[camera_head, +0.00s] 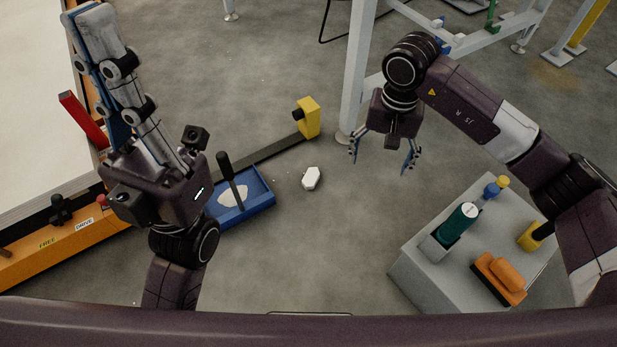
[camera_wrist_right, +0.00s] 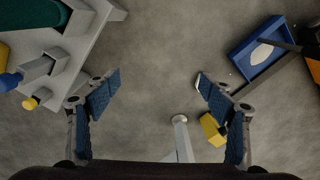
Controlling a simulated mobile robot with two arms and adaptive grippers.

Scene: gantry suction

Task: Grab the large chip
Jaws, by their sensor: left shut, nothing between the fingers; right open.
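The large chip (camera_head: 311,178) is a white, angular piece lying on the grey floor near the middle of the head view. My right gripper (camera_head: 380,163) is open and empty, pointing down to the right of the chip and apart from it. In the right wrist view the open fingers (camera_wrist_right: 158,82) have bare floor between them. A small white sliver beside the right-hand fingertip there may be the chip's edge; the finger hides the rest. My left gripper (camera_head: 88,22) is shut and empty, its fingers reaching up at the top left, away from the chip.
A blue dustpan-like tray (camera_head: 262,201) with a white piece and black handle lies left of the chip. A bar with a yellow end block (camera_head: 309,117) runs behind. A grey bench (camera_head: 417,283) with bottles stands lower right. A pale post (camera_head: 357,70) rises behind my right gripper.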

